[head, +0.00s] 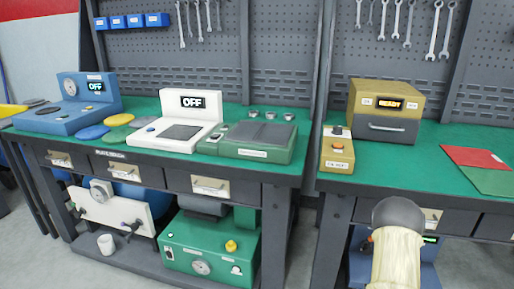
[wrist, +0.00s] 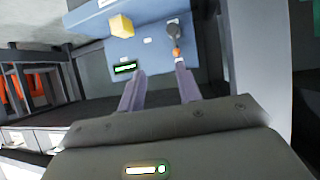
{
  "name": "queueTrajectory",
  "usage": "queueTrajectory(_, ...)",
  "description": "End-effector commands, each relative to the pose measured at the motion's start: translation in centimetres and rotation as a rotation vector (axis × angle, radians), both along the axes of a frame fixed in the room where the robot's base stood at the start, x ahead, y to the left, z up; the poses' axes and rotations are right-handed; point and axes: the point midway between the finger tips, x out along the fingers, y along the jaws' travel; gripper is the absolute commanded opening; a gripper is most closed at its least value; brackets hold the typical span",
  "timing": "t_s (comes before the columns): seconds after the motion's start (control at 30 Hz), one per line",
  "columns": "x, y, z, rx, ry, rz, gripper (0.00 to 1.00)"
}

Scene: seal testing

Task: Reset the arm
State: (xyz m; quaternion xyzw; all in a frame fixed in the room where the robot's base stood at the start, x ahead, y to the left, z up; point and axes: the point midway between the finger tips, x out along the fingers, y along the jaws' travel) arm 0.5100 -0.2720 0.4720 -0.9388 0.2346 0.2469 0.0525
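My arm shows at the lower right of the head view, in front of the right workbench; its gripper cannot be made out there. In the wrist view my gripper (wrist: 160,82) has its two grey fingers spread apart with nothing held between them. Beyond the fingertips is a blue device (wrist: 145,50) with a yellow block-shaped knob (wrist: 122,26), a small green-lit display (wrist: 125,68) and a dark round-ended lever or knob with an orange part (wrist: 176,52). The right finger's tip appears close to the orange part; I cannot tell if they touch. A blue device (head: 430,275) shows partly behind my arm in the head view.
The right bench holds a tan box reading READY (head: 385,105), a tan button box (head: 337,152) and a red-and-green sheet (head: 480,158). The left bench holds a white OFF device (head: 180,135) and a green unit (head: 262,140). A green machine (head: 205,250) stands on the lower shelf.

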Motion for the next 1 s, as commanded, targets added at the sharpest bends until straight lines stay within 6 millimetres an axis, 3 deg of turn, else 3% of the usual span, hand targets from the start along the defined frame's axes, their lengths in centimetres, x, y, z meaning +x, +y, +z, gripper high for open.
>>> queueTrajectory(0.23,1.2,3.7,3.6,0.050,0.095,0.038,0.34)
queueTrajectory(0.47,0.6,9.8,8.3,0.118,0.248,0.113,0.34)
queueTrajectory(0.67,-1.9,15.3,12.2,0.168,0.390,0.193,0.34)
queueTrajectory(1.0,-9.5,23.3,17.8,0.214,0.635,0.346,0.34)
